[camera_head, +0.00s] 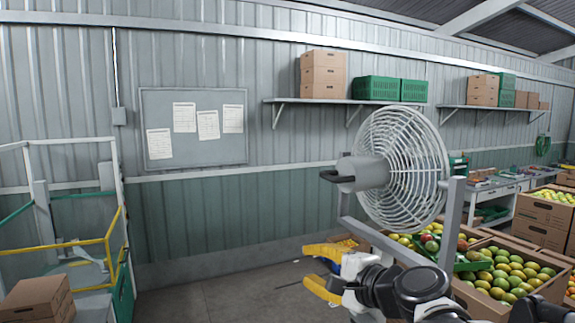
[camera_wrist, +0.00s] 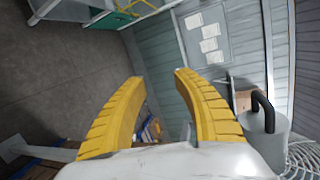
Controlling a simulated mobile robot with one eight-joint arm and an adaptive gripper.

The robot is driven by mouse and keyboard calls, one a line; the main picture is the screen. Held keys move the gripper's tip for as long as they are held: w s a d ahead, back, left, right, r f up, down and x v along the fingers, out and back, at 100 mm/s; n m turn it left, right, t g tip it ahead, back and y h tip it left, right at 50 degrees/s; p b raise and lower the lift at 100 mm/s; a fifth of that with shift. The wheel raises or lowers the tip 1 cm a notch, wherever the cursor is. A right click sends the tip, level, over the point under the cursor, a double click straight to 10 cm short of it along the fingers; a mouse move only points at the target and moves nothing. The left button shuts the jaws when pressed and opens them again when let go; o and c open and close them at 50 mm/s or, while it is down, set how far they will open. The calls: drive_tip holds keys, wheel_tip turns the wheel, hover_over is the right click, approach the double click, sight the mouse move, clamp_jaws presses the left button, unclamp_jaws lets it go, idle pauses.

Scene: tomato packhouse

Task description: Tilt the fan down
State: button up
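The fan (camera_head: 400,165) stands at the right of centre in the head view, held in a grey bracket (camera_head: 452,225). Its round wire cage faces right and its grey motor housing (camera_head: 366,173) faces left. A dark handle (camera_head: 338,177) sticks out from the back of the housing. My gripper (camera_head: 315,268) is below and a little left of the handle, with its yellow fingers apart and nothing between them. In the wrist view my gripper (camera_wrist: 160,76) is open, and the handle (camera_wrist: 263,108) and motor housing (camera_wrist: 268,138) are to the right of the fingers, apart from them.
Boxes of tomatoes or similar fruit (camera_head: 490,287) stand behind and right of my arm. A yellow-railed platform (camera_head: 80,243) and a cardboard box (camera_head: 38,298) are at the left. Wall shelves (camera_head: 345,101) carry boxes and green crates. The floor (camera_head: 220,297) left of my gripper is clear.

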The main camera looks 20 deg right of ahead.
sight(332, 179)
drive_tip(key=d+r+m+t+h+p, duration=0.1)
drive_tip(key=d+r+m+p, duration=0.1)
drive_tip(key=r, duration=0.3)
drive_tip(key=w+d+r+m+t+h+p, duration=0.1)
drive_tip(key=d+r+m+p, duration=0.1)
drive_tip(key=d+r, duration=0.2)
drive_tip(key=d+r+m+t+p, duration=0.1)
drive_tip(key=d+r+m+p, duration=0.1)
drive_tip(key=r, duration=0.4)
drive_tip(key=shift+w+d+r+m+h, duration=0.1)
drive_tip(key=shift+w+d+m+h, duration=0.15)
drive_tip(key=shift+d, duration=0.3)
drive_tip(key=shift+w+d+r+m+h, duration=0.15)
drive_tip(key=shift+d+m, duration=0.2)
drive_tip(key=shift+d, duration=0.2)
drive_tip(key=w+p, duration=0.1)
drive_tip(key=w, duration=0.4)
drive_tip(key=w+p, duration=0.1)
drive_tip(key=w, duration=0.4)
drive_tip(key=shift+w+a+f, duration=0.1)
drive_tip(key=shift+w+f, duration=0.1)
drive_tip(key=shift+w, duration=0.15)
clamp_jaws()
